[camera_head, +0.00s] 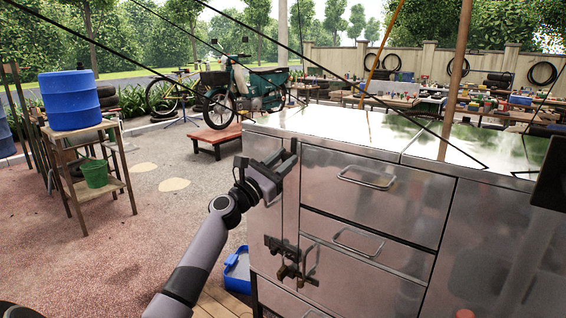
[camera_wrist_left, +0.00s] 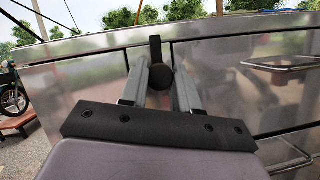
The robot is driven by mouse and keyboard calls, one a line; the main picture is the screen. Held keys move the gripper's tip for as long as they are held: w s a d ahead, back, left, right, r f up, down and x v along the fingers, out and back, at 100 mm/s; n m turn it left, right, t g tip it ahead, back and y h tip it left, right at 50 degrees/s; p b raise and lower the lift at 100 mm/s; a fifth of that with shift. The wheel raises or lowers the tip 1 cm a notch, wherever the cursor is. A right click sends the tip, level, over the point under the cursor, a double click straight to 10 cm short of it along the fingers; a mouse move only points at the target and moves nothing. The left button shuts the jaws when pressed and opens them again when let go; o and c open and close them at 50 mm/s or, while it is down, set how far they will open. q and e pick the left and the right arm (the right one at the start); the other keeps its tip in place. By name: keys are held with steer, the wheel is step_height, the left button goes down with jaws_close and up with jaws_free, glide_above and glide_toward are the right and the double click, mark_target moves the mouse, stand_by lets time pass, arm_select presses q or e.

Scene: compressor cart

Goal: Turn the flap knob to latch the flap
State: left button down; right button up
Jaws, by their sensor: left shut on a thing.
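The flap knob (camera_wrist_left: 160,77) is a dark round knob with an upright dark bar (camera_wrist_left: 155,47) just above it, on the steel front of the cart. My left gripper (camera_wrist_left: 161,88) has one finger on each side of the knob and is shut on it. In the head view my left gripper (camera_head: 284,160) is at the upper left of the cart front, just below the top edge, and it hides the knob. The flap (camera_head: 263,147) is a steel panel at the left end of the front, partly covered by the gripper. My right gripper is not in view.
The cart's drawers (camera_head: 372,195) have bar handles to the right of my gripper. A dark latch fitting (camera_head: 290,262) sticks out lower on the front. A blue bin (camera_head: 238,272) stands on the ground beside the cart.

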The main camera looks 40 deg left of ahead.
arm_select(q)
steer(key=m+h+b, duration=0.1)
steer(key=m, duration=0.1)
steer(key=m+h+b, duration=0.1)
steer(key=m, duration=0.2)
steer(key=shift+f+g+b, duration=0.2)
steer(key=shift+g+b, duration=0.15)
steer(key=shift+g, duration=0.05)
steer(key=m+h+b, duration=0.1)
steer(key=m, duration=0.2)
steer(key=m+g+h+b, duration=0.1)
steer(key=m, duration=0.1)
steer(key=shift+a+r+m+g, duration=0.1)
steer(key=shift+r+m+g, duration=0.05)
steer(key=shift+m+g, duration=0.2)
steer(key=shift+m+g+h, duration=0.3)
steer(key=shift+m+g, duration=0.05)
steer(key=shift+m, duration=0.7)
steer(key=m, duration=0.1)
steer(key=m+g, duration=0.1)
steer(key=m, duration=0.1)
steer(key=shift+r+m, duration=0.2)
steer(key=shift+m, duration=0.1)
steer(key=shift+m+g+p, duration=0.4)
steer(key=shift+m, duration=0.4)
steer(key=shift+m+g+p, duration=0.3)
steer(key=shift+m, duration=0.7)
